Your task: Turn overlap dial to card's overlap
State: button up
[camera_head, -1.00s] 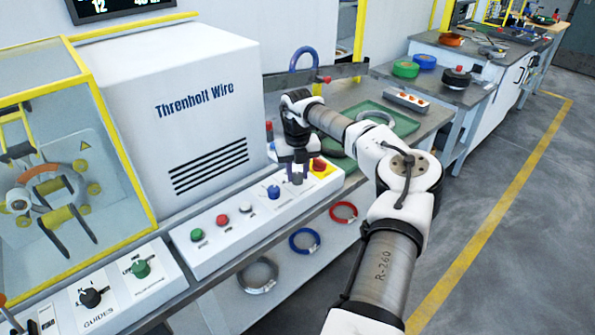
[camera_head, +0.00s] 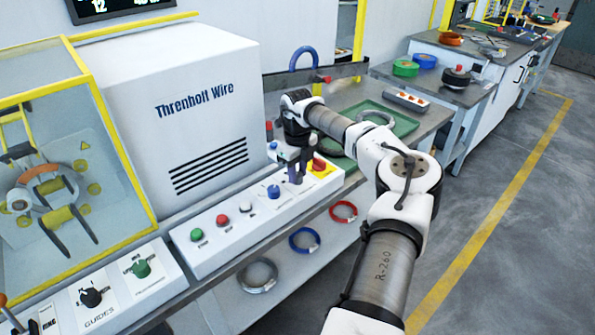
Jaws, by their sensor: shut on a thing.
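My gripper (camera_head: 296,174) points down over the right part of the sloped white control panel (camera_head: 228,246). Its fingers are shut on the overlap dial, which they almost wholly hide. A blue knob (camera_head: 273,191) stands on the panel just left of the fingers. The small panel labels are too small to read, so the dial's setting cannot be told. I cannot make out a card with an overlap value in this view.
A yellow plate with a red button (camera_head: 319,165) sits close right of my gripper. Green (camera_head: 197,235), red (camera_head: 222,220) and white (camera_head: 247,207) buttons line the panel to the left. The white machine housing (camera_head: 185,100) rises behind. A green tray (camera_head: 402,124) lies beyond.

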jog(key=shift+w+r, duration=0.1)
jog(key=shift+r, duration=0.05)
jog(key=o, duration=1)
notch_tip(320, 180, up, 14)
jog(key=b, duration=0.2)
jog(key=shift+b, duration=0.35)
jog(key=shift+f, duration=0.2)
